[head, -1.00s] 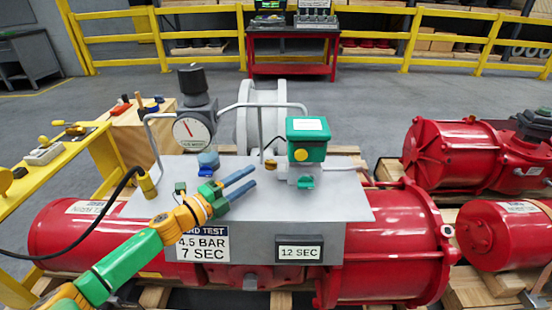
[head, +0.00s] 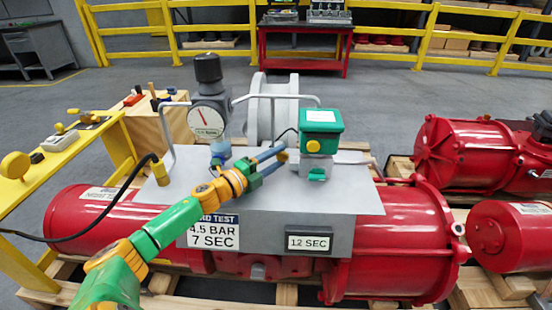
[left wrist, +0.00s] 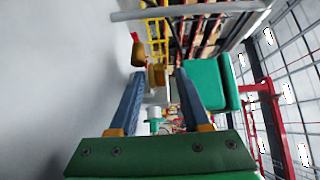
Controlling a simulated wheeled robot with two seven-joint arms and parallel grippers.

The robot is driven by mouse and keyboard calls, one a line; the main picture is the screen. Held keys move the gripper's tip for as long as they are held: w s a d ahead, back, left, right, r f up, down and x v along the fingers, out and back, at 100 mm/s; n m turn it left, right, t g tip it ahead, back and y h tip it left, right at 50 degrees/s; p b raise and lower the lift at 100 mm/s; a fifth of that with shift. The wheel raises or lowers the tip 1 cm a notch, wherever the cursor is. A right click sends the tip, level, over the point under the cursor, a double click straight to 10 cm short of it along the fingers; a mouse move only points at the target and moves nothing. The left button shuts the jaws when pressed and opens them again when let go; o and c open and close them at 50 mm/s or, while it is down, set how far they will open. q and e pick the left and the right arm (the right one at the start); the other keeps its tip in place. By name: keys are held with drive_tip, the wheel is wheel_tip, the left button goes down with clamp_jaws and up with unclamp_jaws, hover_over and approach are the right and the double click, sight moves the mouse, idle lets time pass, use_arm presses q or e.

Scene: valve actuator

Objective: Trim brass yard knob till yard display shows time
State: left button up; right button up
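A small display (head: 309,243) on the front of the grey stand reads 12 SEC. A sign (head: 212,231) beside it reads 4.5 BAR, 7 SEC. A green-topped valve unit (head: 320,130) stands on the grey plate; its green body also shows in the left wrist view (left wrist: 208,84). The brass knob is mostly hidden by my fingers in the head view; in the left wrist view a brass knob (left wrist: 157,75) shows between and just beyond my fingertips. My left gripper (head: 272,159) is open, its blue fingers apart. Contact cannot be told. My right gripper is out of view.
A pressure gauge (head: 207,118) with a black knob stands left of the valve unit, with grey handle bars around it. Red actuators (head: 405,240) lie on pallets. A yellow bench (head: 60,160) is at left, with a black cable hanging nearby.

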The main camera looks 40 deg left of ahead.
use_arm(q)
clamp_jaws()
drive_tip(key=shift+r, duration=0.1)
